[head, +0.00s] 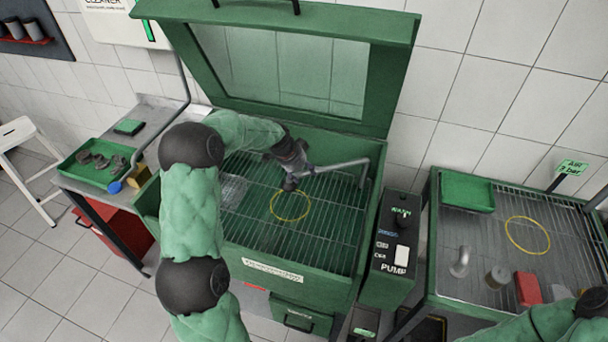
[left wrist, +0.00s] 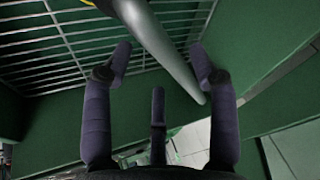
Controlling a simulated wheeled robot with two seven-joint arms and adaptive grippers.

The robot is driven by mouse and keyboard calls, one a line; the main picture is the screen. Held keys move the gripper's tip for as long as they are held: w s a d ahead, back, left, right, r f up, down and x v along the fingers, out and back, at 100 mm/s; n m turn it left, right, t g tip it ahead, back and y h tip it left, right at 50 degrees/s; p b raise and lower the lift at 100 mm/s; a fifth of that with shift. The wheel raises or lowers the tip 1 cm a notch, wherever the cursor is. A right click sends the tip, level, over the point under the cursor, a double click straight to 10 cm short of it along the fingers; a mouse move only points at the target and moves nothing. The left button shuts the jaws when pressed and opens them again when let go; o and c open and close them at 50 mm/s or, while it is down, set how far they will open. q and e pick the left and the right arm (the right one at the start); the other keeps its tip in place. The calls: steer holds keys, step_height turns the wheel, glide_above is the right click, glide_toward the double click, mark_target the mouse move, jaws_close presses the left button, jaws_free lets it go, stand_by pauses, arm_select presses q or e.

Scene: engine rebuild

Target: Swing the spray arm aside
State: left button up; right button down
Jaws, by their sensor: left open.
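The spray arm (head: 342,164) is a grey pipe inside the green wash cabinet, reaching left from a post near the right wall over the wire grid. My left gripper (head: 291,180) is at the pipe's left end, above the grid. In the left wrist view the pipe (left wrist: 165,50) runs between the open fingers (left wrist: 160,62). The fingers stand apart on both sides, and I see no grip on it. The pipe's far left end is partly hidden by the gripper in the head view. My right gripper is not in view; only part of my right arm shows at lower right.
The cabinet's lid (head: 398,75) stands open at the back. A yellow ring (head: 273,212) marks the grid (head: 240,225). The pump control box (head: 385,285) stands at the right. A side table (head: 470,225) holds a green tray, a red block and metal parts.

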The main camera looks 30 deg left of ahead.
arm_select(q)
steer(key=shift+x, duration=0.95)
jaws_close()
steer(key=shift+d, duration=0.1)
